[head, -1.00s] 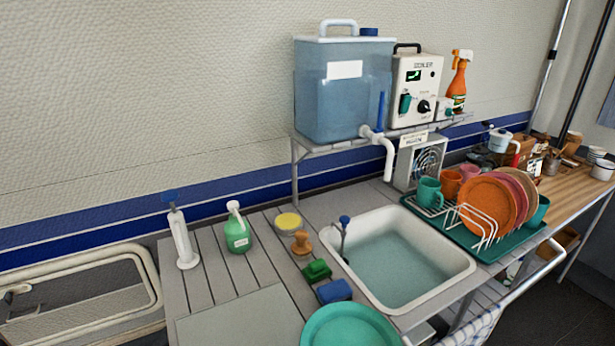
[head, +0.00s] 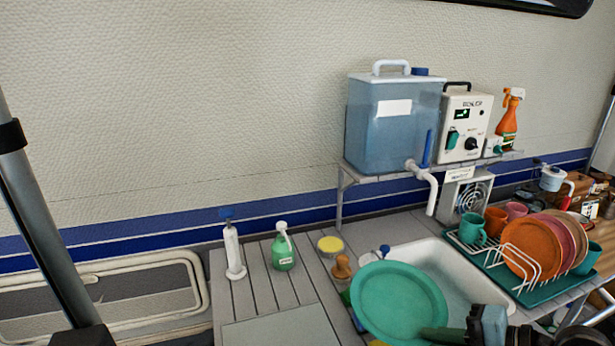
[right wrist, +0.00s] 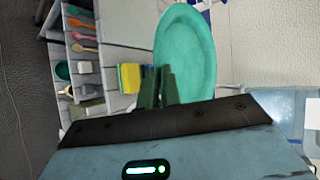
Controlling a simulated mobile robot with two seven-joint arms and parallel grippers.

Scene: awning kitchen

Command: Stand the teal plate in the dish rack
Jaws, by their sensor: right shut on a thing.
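The teal plate (head: 397,300) is raised in front of the sink, its face toward the head camera. My right gripper (head: 436,335) comes in from the lower right, shut on the plate's lower right rim. In the right wrist view the plate (right wrist: 188,50) rises past the two dark green fingers (right wrist: 157,88). The dish rack (head: 534,285) stands right of the sink on a green tray. It holds orange and pink plates toward its right side, with mugs at its back and right. My left gripper is not in view.
The sink (head: 450,262) lies behind the plate, partly hidden. A shelf above it carries a blue water tank (head: 395,125) and a boiler (head: 464,128). A green soap bottle (head: 284,250) and a white pump (head: 233,250) stand left on the counter.

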